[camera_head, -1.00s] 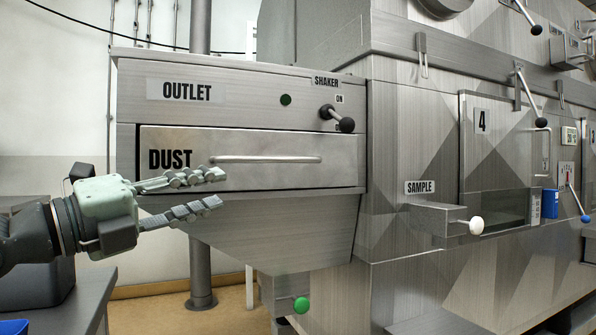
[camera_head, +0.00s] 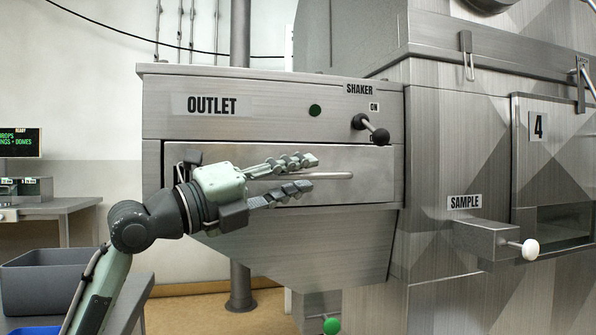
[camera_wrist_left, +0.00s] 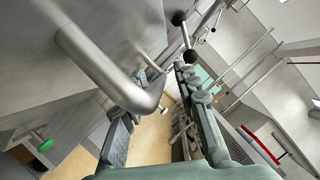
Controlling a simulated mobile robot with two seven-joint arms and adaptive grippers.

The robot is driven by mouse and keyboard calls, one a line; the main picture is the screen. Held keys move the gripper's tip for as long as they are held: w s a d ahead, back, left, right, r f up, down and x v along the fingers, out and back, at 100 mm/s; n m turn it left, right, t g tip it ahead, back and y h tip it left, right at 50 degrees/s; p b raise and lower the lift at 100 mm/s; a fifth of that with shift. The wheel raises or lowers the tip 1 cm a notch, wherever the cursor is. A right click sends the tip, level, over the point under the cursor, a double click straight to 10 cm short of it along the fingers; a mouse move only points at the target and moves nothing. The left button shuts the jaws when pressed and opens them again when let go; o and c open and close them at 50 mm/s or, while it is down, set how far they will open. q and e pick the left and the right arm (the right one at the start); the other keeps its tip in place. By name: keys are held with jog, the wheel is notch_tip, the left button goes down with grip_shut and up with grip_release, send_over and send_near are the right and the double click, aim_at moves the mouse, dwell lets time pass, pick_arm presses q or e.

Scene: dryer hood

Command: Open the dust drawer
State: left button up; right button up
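The dust drawer (camera_head: 365,163) is a wide metal front below the OUTLET panel, and it looks shut. Its DUST label is hidden behind my left gripper. My left gripper (camera_head: 314,174) is in front of the drawer, with its fingers pointing right and spread apart. The drawer's bar handle (camera_head: 335,176) shows between and beyond the fingers. In the left wrist view the handle (camera_wrist_left: 105,75) is large and close, its bent end near the gap between the open fingers (camera_wrist_left: 165,85). I cannot tell whether they touch it. My right gripper is not in view.
A black-knobbed shaker lever (camera_head: 376,132) sits just above the drawer. A sample drawer (camera_head: 490,238) with a white knob projects at the right. A green knob (camera_head: 331,325) is below. A grey bin (camera_head: 50,280) stands at the lower left.

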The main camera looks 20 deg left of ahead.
pick_arm(q)
jog(key=shift+d, duration=0.1)
grip_shut()
jog(key=shift+f, duration=0.1)
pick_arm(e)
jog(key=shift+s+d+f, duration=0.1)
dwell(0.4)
